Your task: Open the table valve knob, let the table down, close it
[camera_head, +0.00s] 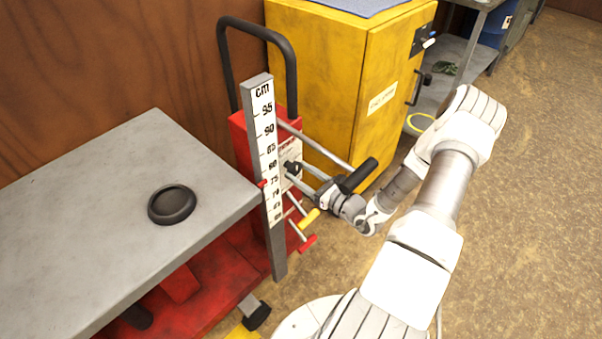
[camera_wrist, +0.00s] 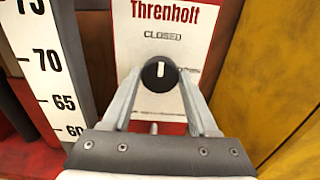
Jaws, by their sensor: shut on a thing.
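The valve knob (camera_wrist: 158,76) is round and black with a white pointer line. In the wrist view the line points about straight up, toward the word CLOSED on the white panel (camera_wrist: 190,35). My gripper (camera_wrist: 160,80) is shut on the knob, one finger on each side. In the head view my gripper (camera_head: 298,172) reaches the panel side of the red lift column from the right. The grey lift table (camera_head: 90,180) is raised at the left. A small red pointer (camera_head: 262,183) sits near 75 on the cm scale (camera_head: 265,135).
A black round dish (camera_head: 172,204) lies on the table. A black-gripped lever (camera_head: 358,176) and smaller yellow-tipped (camera_head: 310,218) and red-tipped (camera_head: 308,243) levers stick out near my gripper. A yellow cabinet (camera_head: 330,75) stands behind. Open floor (camera_head: 530,180) lies at the right.

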